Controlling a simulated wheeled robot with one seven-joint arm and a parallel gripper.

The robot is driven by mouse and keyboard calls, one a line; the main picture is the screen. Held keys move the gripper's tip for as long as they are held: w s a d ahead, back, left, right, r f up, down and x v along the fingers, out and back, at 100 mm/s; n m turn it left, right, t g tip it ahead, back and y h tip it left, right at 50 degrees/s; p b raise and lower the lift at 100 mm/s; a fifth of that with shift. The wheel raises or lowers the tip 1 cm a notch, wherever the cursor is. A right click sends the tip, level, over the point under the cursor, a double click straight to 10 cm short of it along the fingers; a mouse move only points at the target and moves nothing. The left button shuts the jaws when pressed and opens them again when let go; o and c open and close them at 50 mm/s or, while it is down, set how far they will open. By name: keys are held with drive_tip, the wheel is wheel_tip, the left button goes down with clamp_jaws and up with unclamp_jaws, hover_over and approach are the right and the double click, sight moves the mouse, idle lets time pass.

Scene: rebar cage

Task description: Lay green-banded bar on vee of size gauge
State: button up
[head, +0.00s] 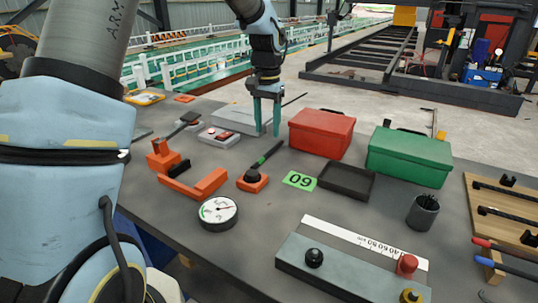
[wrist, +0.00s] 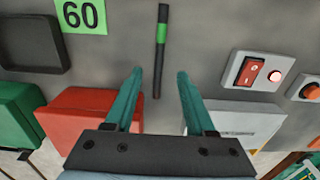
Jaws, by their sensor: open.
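The green-banded bar (head: 268,156) is a thin black bar with a green band, lying on the grey table near an orange base with a black knob (head: 253,181). I cannot tell whether they touch. In the wrist view the bar (wrist: 161,45) runs nearly straight up the picture, its near end between my fingers. My gripper (head: 266,132) is open and empty, pointing down above and beyond the bar; its green fingers stand either side of it in the wrist view (wrist: 160,73). A grey plate with a numbered scale (head: 340,276) may be the size gauge; no vee is clear.
A red box (head: 321,132), a green box (head: 409,155) and a black tray (head: 346,182) stand to the right. A green number card (head: 299,181) lies beside the tray. A round dial (head: 218,211), an orange bracket (head: 195,187) and a switch box (head: 220,137) are nearby.

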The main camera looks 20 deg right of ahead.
sight(268, 152)
drive_tip(key=f+p, duration=0.2)
drive_tip(key=f, duration=0.5)
drive_tip(key=shift+d+f, duration=0.15)
drive_tip(key=shift+d, duration=0.05)
drive_tip(key=shift+c, duration=0.2)
drive_tip(key=shift+w, duration=0.1)
clamp_jaws()
idle(0.9)
